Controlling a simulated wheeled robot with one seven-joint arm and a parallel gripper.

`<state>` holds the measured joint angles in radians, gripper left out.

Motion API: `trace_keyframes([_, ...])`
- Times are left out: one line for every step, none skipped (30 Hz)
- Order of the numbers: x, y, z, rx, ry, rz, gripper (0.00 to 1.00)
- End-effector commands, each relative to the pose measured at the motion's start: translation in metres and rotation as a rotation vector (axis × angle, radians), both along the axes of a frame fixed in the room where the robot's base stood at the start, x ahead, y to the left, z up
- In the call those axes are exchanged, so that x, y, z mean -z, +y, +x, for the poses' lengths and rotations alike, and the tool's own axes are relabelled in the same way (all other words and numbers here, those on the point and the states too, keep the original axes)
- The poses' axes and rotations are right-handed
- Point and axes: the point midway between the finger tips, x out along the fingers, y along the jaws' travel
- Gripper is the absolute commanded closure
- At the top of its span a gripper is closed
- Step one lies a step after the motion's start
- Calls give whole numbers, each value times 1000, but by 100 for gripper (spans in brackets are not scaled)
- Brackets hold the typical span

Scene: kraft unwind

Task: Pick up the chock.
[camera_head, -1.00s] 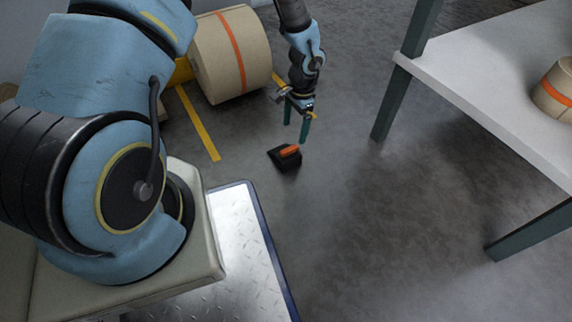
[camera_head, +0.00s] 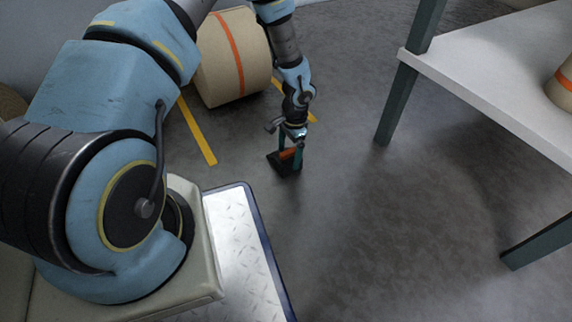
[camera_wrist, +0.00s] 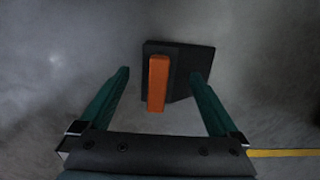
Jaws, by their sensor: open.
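The chock is a black wedge (camera_head: 277,163) with an orange handle (camera_head: 288,154) on top, lying on the grey floor. In the head view my gripper (camera_head: 290,163) is down at the chock and partly covers it. In the wrist view the chock (camera_wrist: 184,66) lies beyond and between the green fingers, with its orange handle (camera_wrist: 158,84) standing between them. My gripper (camera_wrist: 160,74) is open. Its right finger overlaps the black body in the picture; I cannot tell whether it touches. The left finger is apart from the handle.
A large kraft paper roll (camera_head: 234,58) with an orange band lies behind the chock. A white-topped table (camera_head: 490,75) with green legs stands at right, bearing another roll (camera_head: 565,85). Yellow lines (camera_head: 198,132) mark the floor. The floor right of the chock is clear.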

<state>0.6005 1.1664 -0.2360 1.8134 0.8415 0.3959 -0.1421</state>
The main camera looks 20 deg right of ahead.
Motion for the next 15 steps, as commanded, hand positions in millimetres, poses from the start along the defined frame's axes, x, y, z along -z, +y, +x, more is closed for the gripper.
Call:
trace_keyframes([3, 0, 1, -1, -1, -1, 3])
trace_keyframes([3, 0, 1, -1, -1, -1, 3])
trace_keyframes([2, 0, 1, -1, -1, -1, 3])
trace_keyframes([1, 0, 1, -1, -1, -1, 3])
trace_keyframes([1, 0, 1, -1, -1, -1, 3])
trace_keyframes([1, 0, 1, -1, -1, -1, 3])
trace_keyframes([1, 0, 1, -1, -1, -1, 4])
trace_keyframes([1, 0, 1, -1, -1, -1, 8])
trace_keyframes([1, 0, 1, -1, -1, -1, 12])
trace_keyframes([1, 0, 1, -1, -1, -1, 16])
trace_keyframes([1, 0, 1, -1, -1, -1, 19])
trace_keyframes([1, 0, 1, -1, -1, -1, 24])
trace_keyframes([1, 0, 1, -1, -1, -1, 27])
trace_keyframes([1, 0, 1, -1, -1, -1, 30])
trace_keyframes([1, 0, 1, -1, -1, -1, 35])
